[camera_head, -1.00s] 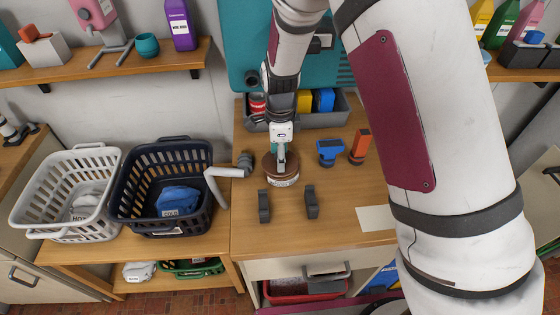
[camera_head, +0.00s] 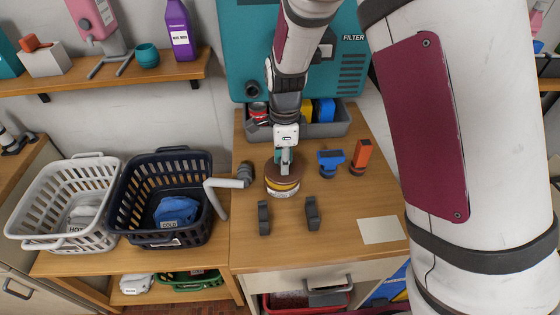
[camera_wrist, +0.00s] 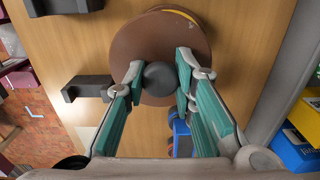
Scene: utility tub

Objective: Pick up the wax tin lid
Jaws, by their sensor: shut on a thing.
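The wax tin lid (camera_head: 272,173) is a brown disc over the round wax tin (camera_head: 283,190) on the wooden counter. In the wrist view the lid (camera_wrist: 150,40) carries a dark round knob (camera_wrist: 160,77). My gripper (camera_head: 285,163) comes down from above with its teal fingers shut on this knob; it also shows in the wrist view (camera_wrist: 160,82). A yellow band and a pale label show below the lid's rim in the head view. The lid seems slightly raised off the tin, though the size of any gap is hard to tell.
Two dark upright brackets (camera_head: 312,213) stand in front of the tin. A blue tool (camera_head: 330,162) and an orange one (camera_head: 361,155) stand to the right. A grey bin (camera_head: 338,123) is behind, a navy basket (camera_head: 121,205) to the left. A paper sheet (camera_head: 381,230) lies at front right.

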